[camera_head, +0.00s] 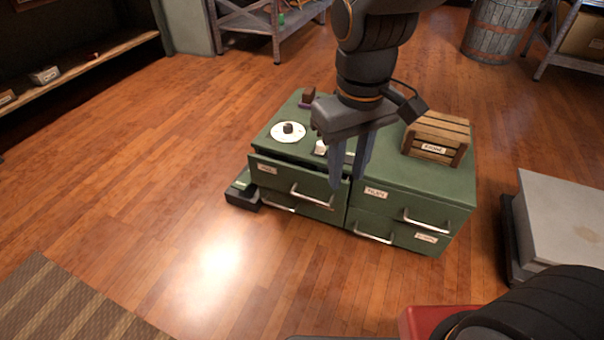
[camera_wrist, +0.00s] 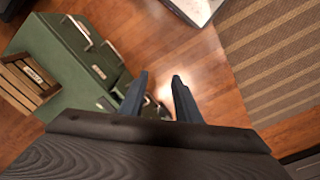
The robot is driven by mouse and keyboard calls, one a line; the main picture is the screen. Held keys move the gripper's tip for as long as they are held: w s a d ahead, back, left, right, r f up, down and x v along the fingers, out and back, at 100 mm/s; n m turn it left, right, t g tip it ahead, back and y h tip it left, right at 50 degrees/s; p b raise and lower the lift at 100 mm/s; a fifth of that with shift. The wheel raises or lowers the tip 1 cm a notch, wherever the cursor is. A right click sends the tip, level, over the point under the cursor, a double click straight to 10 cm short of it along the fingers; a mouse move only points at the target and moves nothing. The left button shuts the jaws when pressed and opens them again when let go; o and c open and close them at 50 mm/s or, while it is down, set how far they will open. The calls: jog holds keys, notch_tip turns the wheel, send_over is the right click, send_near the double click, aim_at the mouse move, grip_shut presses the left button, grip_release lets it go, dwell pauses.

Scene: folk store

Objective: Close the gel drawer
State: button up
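A green cabinet (camera_head: 420,182) with two columns of drawers stands on the wood floor. Its upper left drawer (camera_head: 283,176) sticks out a little at the front, with a silver handle (camera_head: 311,197) and a small label I cannot read clearly. The other drawers look shut. I cannot tell from the labels which drawer is the gel one. My gripper (camera_head: 349,172) points down in front of the cabinet near the upper left drawer's right end, fingers apart with nothing between them. In the wrist view the fingers (camera_wrist: 158,84) are also apart, with the cabinet (camera_wrist: 55,60) at left.
On the cabinet top are a white plate (camera_head: 278,136) with a dark item, a small white object (camera_head: 320,148) and a wooden crate (camera_head: 438,137). A dark box (camera_head: 242,196) sits on the floor by the cabinet's left side. A grey block (camera_head: 562,220) stands at right. Floor in front is clear.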

jog(key=w+a+f+n+b, duration=0.2)
jog(key=w+f+n, duration=0.1)
jog(key=w+f, duration=0.65)
jog(key=n+t+b, duration=0.2)
jog(key=n+b, duration=0.1)
jog(key=n, duration=0.2)
send_near(310, 198)
jog(key=shift+h, duration=0.4)
jog(key=x, duration=0.2)
jog(key=b+x, duration=0.1)
jog(key=x, duration=0.2)
jog(key=b+x, duration=0.1)
jog(key=x, duration=0.1)
jog(key=shift+w+a+f, duration=0.1)
jog(key=shift+a+f, duration=0.2)
jog(key=shift+f, duration=0.05)
jog(key=shift+c, duration=0.2)
grip_shut()
jog(key=shift+n, duration=0.3)
